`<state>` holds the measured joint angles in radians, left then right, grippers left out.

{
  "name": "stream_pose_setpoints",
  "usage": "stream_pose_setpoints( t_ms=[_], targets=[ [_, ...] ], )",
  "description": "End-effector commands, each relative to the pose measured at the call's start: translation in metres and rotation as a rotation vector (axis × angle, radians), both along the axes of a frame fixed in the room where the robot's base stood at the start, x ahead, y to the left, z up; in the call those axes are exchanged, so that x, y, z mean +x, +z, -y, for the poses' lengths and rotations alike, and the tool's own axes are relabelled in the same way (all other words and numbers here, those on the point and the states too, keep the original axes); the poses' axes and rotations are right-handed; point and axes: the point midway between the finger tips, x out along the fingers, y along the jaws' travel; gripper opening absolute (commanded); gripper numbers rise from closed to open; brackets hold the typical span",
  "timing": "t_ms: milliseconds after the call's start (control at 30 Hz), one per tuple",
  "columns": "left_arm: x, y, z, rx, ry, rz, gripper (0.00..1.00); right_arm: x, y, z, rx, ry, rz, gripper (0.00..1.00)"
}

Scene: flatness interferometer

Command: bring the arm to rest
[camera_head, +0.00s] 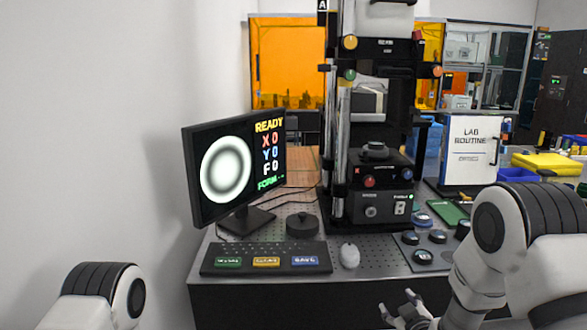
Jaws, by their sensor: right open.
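My right gripper (405,308) is low in the head view, in front of the table's front edge and below the white mouse. Its fingers are spread apart with nothing between them. My right arm comes in from the right edge, bent down toward it. Part of my left arm shows at the lower left, but its gripper is outside the picture. The interferometer (372,208), a tall black stand with coloured knobs, rises at the back of the table, apart from my gripper.
The perforated table (385,262) carries a monitor (228,170) reading READY, a keyboard (266,259), a white mouse (349,255), a dark round puck (302,224) and several round pieces (437,236) at right. A LAB ROUTINE board (470,150) stands behind. A white wall is close at left.

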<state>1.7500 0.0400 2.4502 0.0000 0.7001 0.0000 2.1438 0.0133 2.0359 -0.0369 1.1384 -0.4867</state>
Motion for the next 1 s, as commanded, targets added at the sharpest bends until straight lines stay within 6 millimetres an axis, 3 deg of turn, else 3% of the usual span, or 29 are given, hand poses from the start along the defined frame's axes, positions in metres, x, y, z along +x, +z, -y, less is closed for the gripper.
stream_pose_setpoints(
  t_ms=[167,200,267,333,400,467,500,600,700,1000],
  targets=[
    [0.0,0.0,0.0,0.0,0.0,0.0,0.0,-0.068,-0.1,0.003,0.031,-0.023,-0.257,0.62],
    [0.0,0.0,0.0,0.0,0.0,0.0,0.0,-0.093,-0.127,0.004,0.045,-0.036,-0.339,0.62],
    [0.0,0.0,0.0,0.0,0.0,0.0,0.0,-0.134,-0.163,0.005,0.07,-0.06,-0.469,0.62],
    [0.0,0.0,0.0,0.0,0.0,0.0,0.0,-0.189,-0.198,0.006,0.105,-0.099,-0.628,0.62],
    [0.0,0.0,0.0,0.0,0.0,0.0,0.0,-0.246,-0.224,0.007,0.142,-0.15,-0.789,0.62],
    [0.0,0.0,0.0,0.0,0.0,0.0,0.0,-0.295,-0.238,0.007,0.176,-0.204,-0.923,0.62],
    [0.0,0.0,0.0,0.0,0.0,0.0,0.0,-0.323,-0.241,0.007,0.198,-0.244,-1.002,0.62],
    [0.0,0.0,0.0,0.0,0.0,0.0,0.0,-0.375,-0.237,0.007,0.254,-0.355,-1.158,0.62],
    [0.0,0.0,0.0,0.0,0.0,0.0,0.0,-0.396,-0.235,0.006,0.304,-0.454,-1.229,0.62],
    [0.0,0.0,0.0,0.0,0.0,0.0,0.0,-0.395,-0.235,0.006,0.318,-0.473,-1.226,0.62]
  ],
)
